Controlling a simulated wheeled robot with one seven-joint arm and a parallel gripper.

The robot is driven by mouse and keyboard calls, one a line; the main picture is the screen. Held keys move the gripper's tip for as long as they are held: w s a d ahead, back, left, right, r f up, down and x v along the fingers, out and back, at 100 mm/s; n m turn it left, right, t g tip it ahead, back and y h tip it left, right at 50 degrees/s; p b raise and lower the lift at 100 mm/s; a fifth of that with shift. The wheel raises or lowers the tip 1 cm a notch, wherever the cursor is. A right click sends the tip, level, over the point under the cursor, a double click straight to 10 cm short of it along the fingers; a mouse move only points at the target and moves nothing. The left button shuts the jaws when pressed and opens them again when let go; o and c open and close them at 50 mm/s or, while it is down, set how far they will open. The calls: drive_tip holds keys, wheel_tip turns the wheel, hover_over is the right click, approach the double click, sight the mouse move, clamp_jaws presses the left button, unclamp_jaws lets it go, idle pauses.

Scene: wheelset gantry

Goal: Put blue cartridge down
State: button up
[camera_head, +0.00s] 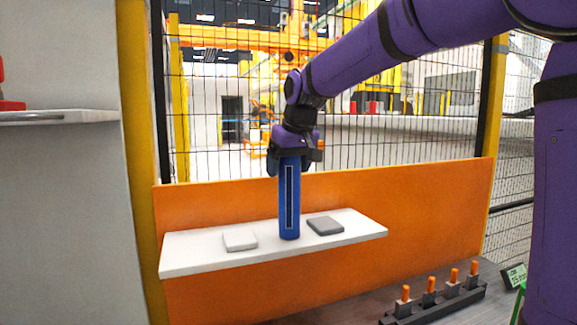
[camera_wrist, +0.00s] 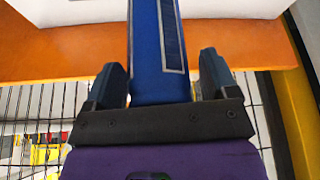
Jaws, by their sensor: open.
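The blue cartridge (camera_head: 289,200) stands upright on the white shelf (camera_head: 190,262), between a white square pad (camera_head: 240,240) and a grey square pad (camera_head: 325,225). A dark panel with a light outline runs down its side. My gripper (camera_head: 288,160) is at the cartridge's top end, pointing down. In the wrist view the cartridge (camera_wrist: 159,50) lies between the two fingers of my gripper (camera_wrist: 160,85). The fingers are open, with a gap on each side of the cartridge. The cartridge's base meets the shelf in the head view.
An orange panel (camera_head: 420,200) backs the shelf, with a black mesh fence (camera_head: 400,130) above it. A dark rack (camera_head: 435,303) with several orange-topped pegs stands at lower right. A grey wall and small ledge (camera_head: 60,117) are at left. The shelf's right end is clear.

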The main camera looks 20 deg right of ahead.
drive_tip(key=a+v, duration=0.1)
drive_tip(key=v, duration=1.1)
drive_tip(key=s+d+f+m, duration=0.1)
drive_tip(key=s+d+f, duration=0.2)
drive_tip(key=s+f, duration=0.6)
drive_tip(key=s+d+f+m+t, duration=0.1)
drive_tip(key=s+d+f, duration=0.2)
drive_tip(key=s+f, duration=0.7)
drive_tip(key=s, duration=0.8)
drive_tip(key=shift+h, duration=0.4)
drive_tip(key=shift+d, duration=0.15)
